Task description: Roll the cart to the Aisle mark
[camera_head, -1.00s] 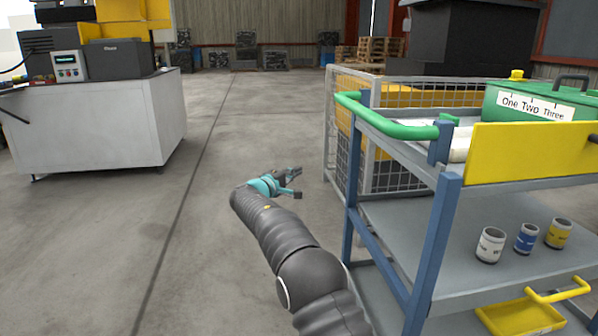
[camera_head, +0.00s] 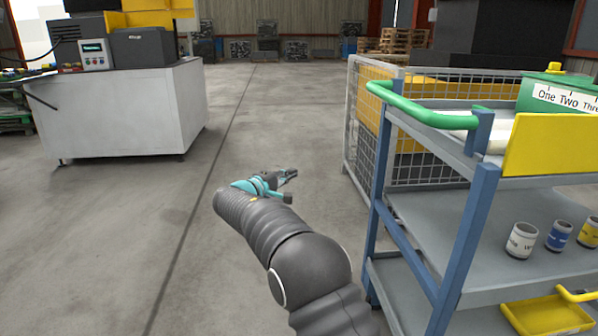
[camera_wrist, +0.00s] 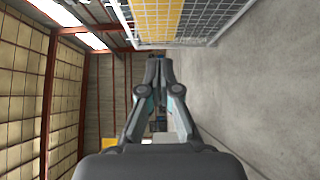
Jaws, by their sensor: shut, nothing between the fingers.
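The cart (camera_head: 469,224) stands at the right in the head view, with a blue frame, grey shelves and a green push handle (camera_head: 420,110) at its near left end. Its right part is cut off by the picture edge. My gripper (camera_head: 293,178) reaches out over the floor to the left of the cart, apart from the handle. It is shut and empty; the wrist view shows its fingertips (camera_wrist: 158,62) together. I see no Aisle mark in these frames.
A mesh cage (camera_head: 365,120) stands behind the cart. A white machine cabinet (camera_head: 125,112) with a control box stands at the left. Pallets (camera_head: 403,42) and racks line the back wall. The floor (camera_head: 290,110) between cabinet and cage is clear.

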